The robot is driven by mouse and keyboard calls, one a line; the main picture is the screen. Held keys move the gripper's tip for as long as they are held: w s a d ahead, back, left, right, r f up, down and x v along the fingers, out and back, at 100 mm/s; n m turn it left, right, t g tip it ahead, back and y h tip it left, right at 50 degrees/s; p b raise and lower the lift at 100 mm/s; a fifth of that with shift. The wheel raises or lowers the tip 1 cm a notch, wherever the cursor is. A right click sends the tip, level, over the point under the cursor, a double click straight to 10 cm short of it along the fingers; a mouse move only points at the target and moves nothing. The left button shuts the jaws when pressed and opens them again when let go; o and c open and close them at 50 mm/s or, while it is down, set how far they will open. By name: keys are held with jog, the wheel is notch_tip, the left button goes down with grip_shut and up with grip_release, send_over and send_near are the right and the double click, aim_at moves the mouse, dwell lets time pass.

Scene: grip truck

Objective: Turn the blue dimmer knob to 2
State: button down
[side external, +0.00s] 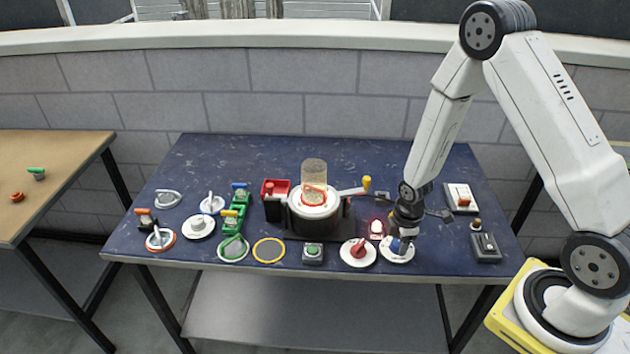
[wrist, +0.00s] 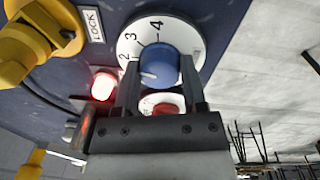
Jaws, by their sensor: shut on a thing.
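The blue dimmer knob (wrist: 160,60) sits on a round white dial (wrist: 195,37) marked with numbers; 2, 3 and 4 show in the wrist view. A white pointer line on the knob points left in that view, slightly below the 2. My gripper (wrist: 160,76) is shut on the knob, with one finger on each side. In the side view my gripper (side external: 402,232) comes down over the blue knob (side external: 395,245) and hides most of it. The white dial (side external: 397,257) shows around its base. The lower part of the dial is hidden by the fingers in the wrist view.
A red knob (side external: 358,247) on a white disc stands just left of the dial. A lit red lamp (side external: 377,227) is close behind. A grey switch box (side external: 486,247) is to the right. A green button box (side external: 313,252) and a central machine (side external: 313,209) are further left.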

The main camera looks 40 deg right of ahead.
jog(key=shift+s+d+n, duration=0.1)
jog(key=shift+n, duration=1)
jog(key=shift+c, duration=0.7)
grip_release()
jog(key=shift+r, duration=0.15)
jog(key=shift+s+r, duration=0.1)
jog(key=shift+r, duration=3.65)
jog(key=shift+r, duration=0.1)
